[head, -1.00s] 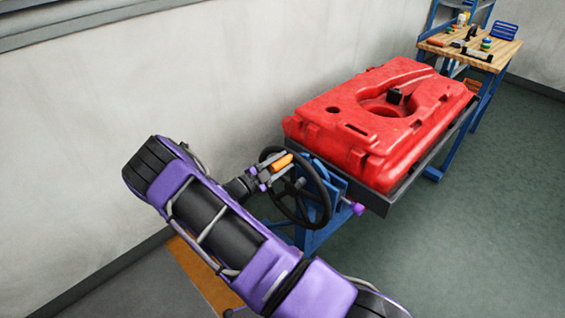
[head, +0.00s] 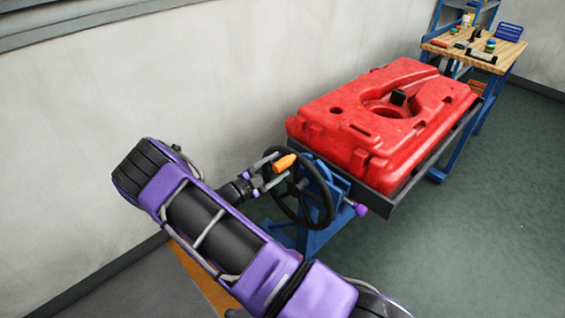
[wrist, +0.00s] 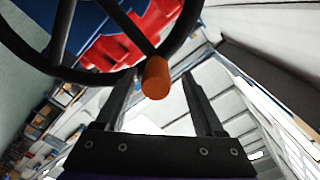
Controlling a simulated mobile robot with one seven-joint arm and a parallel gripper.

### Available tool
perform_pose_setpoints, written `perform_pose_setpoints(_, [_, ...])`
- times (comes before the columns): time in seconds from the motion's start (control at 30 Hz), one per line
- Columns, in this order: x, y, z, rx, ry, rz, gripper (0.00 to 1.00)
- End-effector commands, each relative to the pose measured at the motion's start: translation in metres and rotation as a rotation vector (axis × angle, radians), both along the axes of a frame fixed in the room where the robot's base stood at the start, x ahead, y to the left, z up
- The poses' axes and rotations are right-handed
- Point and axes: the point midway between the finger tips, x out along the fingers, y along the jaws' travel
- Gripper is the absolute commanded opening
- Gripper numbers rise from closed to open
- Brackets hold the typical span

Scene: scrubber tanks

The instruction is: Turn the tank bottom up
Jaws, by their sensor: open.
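The red tank (head: 340,115) lies in a dark tray-like frame (head: 378,203) on a blue stand (head: 322,240), with a round recess and a black cap on its upper face. A black handwheel (head: 326,205) with an orange knob (head: 284,162) is on the near end of the stand. My gripper (head: 275,171) is open, with a finger on either side of the knob. In the wrist view the knob (wrist: 156,78) sits between the spread finger tips, with gaps to both. The wheel rim (wrist: 88,75) crosses the upper left there.
A wooden workbench (head: 487,55) with small items stands at the back right. A grey wall runs close behind the stand on the left. The green floor (head: 480,220) at the right is clear. A purple knob (head: 360,210) juts out beside the wheel.

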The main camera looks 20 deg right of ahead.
Motion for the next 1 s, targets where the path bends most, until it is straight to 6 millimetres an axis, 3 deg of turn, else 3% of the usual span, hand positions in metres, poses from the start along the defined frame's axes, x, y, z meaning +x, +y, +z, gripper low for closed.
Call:
perform_pose_setpoints(0.3, [-0.029,0.076,0.0,0.002,-0.002,0.006,0.7])
perform_pose_setpoints(0.5, [-0.044,0.112,0.001,0.002,-0.003,0.005,0.7])
perform_pose_setpoints(0.7, [-0.052,0.13,0.001,0.001,-0.004,0.004,0.7])
perform_pose_setpoints(1.0, [-0.053,0.132,0.001,0.002,-0.003,0.004,0.7])
